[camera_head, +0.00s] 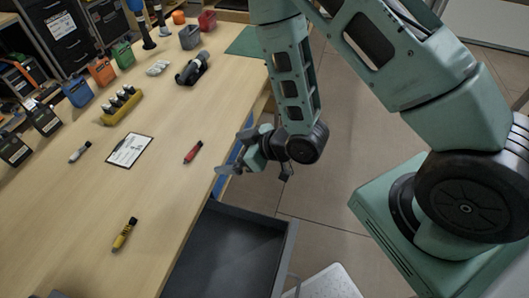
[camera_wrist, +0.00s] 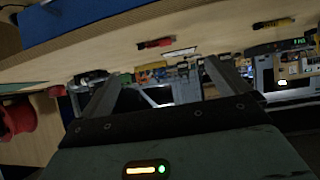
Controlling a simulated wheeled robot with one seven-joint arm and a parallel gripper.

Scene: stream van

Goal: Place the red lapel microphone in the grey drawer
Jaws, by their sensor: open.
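The red lapel microphone (camera_head: 193,153) lies on the wooden bench top, near its right edge. It also shows in the wrist view (camera_wrist: 155,43), ahead of my fingers. The grey drawer (camera_head: 225,255) is pulled out below the bench at the bottom of the head view; the visible part of its inside is empty. My gripper (camera_head: 233,154) is open with nothing between its fingers. It is just right of the red microphone, by the bench edge, apart from it. The open fingers also show in the wrist view (camera_wrist: 163,88).
A yellow microphone (camera_head: 124,235) and a grey-white one (camera_head: 79,151) lie on the bench. A clipboard (camera_head: 129,149) lies left of the red microphone. A yellow holder (camera_head: 121,107), a black device (camera_head: 193,69) and several small bins stand farther back. Bench around the red microphone is clear.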

